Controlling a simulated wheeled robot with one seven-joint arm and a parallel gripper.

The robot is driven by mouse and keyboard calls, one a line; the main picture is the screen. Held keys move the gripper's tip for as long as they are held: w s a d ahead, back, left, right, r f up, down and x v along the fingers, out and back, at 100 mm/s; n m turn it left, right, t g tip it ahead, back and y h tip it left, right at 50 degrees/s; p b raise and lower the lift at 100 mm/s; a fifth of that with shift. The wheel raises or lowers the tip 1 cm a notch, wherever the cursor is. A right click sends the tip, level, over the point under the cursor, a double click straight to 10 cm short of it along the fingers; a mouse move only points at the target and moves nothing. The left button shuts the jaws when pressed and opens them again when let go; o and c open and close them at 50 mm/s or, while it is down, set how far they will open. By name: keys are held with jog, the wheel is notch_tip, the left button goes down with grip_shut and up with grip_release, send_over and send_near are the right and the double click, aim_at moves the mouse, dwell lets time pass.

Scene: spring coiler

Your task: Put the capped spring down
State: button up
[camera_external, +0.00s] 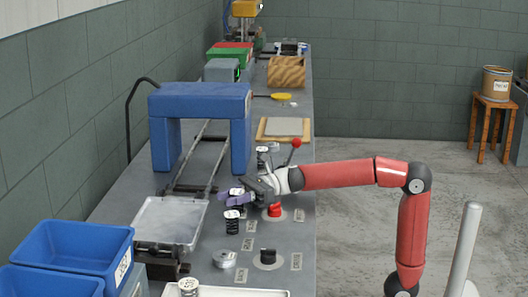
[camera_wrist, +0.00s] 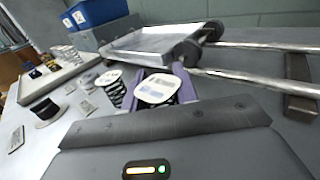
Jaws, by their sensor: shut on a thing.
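My gripper (camera_external: 238,197), with purple fingers, is shut on a capped spring. In the wrist view the held spring's white cap (camera_wrist: 156,87) shows between the purple fingers, and the coil below it is mostly hidden. In the outside view the held cap (camera_external: 237,191) shows between the fingers. A second spring with a white cap (camera_external: 232,222) stands upright on the grey bench (camera_external: 210,248), just in front of the gripper; it also shows in the wrist view (camera_wrist: 112,88), left of the held one. I cannot tell whether the held spring touches the bench.
A shallow metal tray (camera_external: 168,222) on rails lies left of the gripper, with a blue arch (camera_external: 198,103) behind. A red-topped peg (camera_external: 275,209), a black peg (camera_external: 267,256) and a round metal piece (camera_external: 224,259) stand nearby. Blue bins (camera_external: 72,245) are at the left front.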

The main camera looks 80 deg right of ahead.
jog(key=shift+f, duration=0.15)
jog(key=o, duration=1)
jog(key=shift+o, duration=0.2)
jog(key=shift+s+d+r, duration=0.1)
jog(key=shift+r, duration=0.15)
jog(key=v, duration=1.1)
jog(key=shift+s+d, duration=0.2)
jog(key=shift+s, duration=0.15)
jog(key=shift+a, duration=0.1)
